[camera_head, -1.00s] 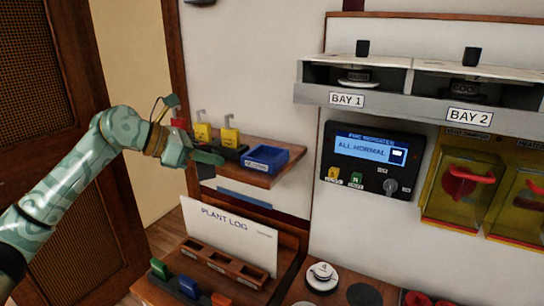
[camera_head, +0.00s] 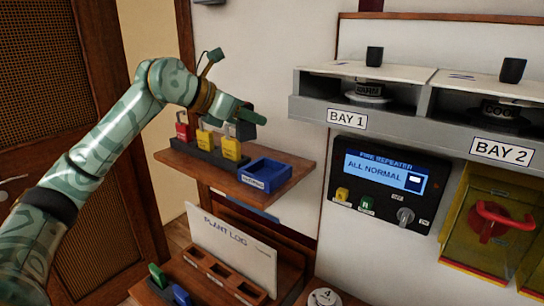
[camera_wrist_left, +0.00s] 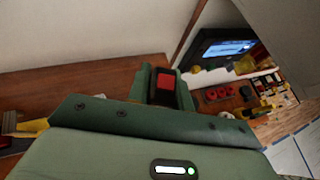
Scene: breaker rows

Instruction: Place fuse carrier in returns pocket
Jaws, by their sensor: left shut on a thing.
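My left gripper (camera_head: 252,117) is above the wooden shelf, just up and left of the blue pocket. It is shut on a dark block, taken to be the fuse carrier (camera_head: 243,131), which is mostly hidden by the fingers. In the left wrist view the fuse carrier (camera_wrist_left: 165,85) shows as a dark piece with a red face between the green fingers. The returns pocket (camera_head: 265,178) is an open blue tray with a white label at the shelf's right end. It looks empty, and the fuse carrier is apart from it. My right gripper is not in view.
Red and yellow padlocks (camera_head: 231,147) stand in a dark rack (camera_head: 208,154) on the shelf (camera_head: 195,168), left of the pocket. The fire repeater panel (camera_head: 385,180) is on the wall to the right. Below is a plant log board (camera_head: 232,250).

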